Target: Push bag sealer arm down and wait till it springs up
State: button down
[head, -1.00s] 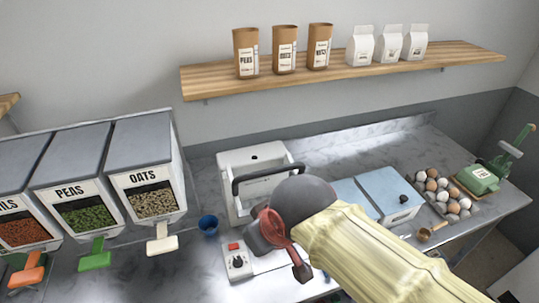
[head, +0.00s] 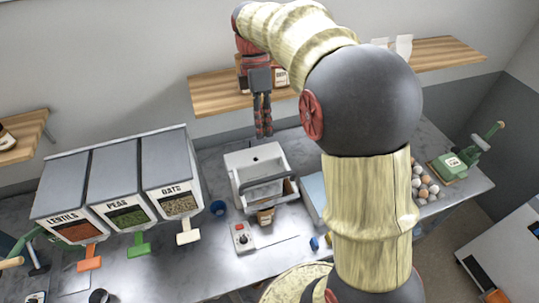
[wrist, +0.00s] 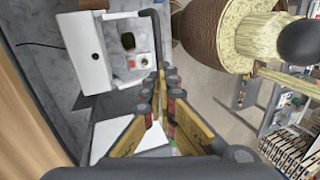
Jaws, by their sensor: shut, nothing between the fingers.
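The bag sealer is a white boxy machine (head: 254,160) on the counter, left of my arm in the head view. Its dark bar-shaped arm (head: 270,188) spans the front; I cannot tell exactly how high it sits. A brown bag (head: 265,216) shows just below the bar. A control panel (head: 242,238) with a red button and a knob is at the front. In the wrist view, the sealer (wrist: 85,52) is at upper left, with the bag (wrist: 128,41) beside it. My gripper (head: 263,132) is shut and empty, pointing down, apart from the sealer, above and behind it in the picture.
Lentils, peas and oats dispensers (head: 120,190) stand left, with a small blue cup (head: 218,208) between them and the sealer. A wooden shelf (head: 215,95) is on the wall close behind my gripper. Eggs (head: 425,185) and a green tool (head: 462,158) are at right.

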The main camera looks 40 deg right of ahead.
aim_at(271, 178)
jog(key=shift+w+d+r, duration=0.15)
jog(key=shift+d, duration=0.1)
jog(key=p+x, duration=0.2)
jog(key=x, duration=1.2)
jog(key=shift+a, duration=0.1)
jog(key=shift+s, duration=0.2)
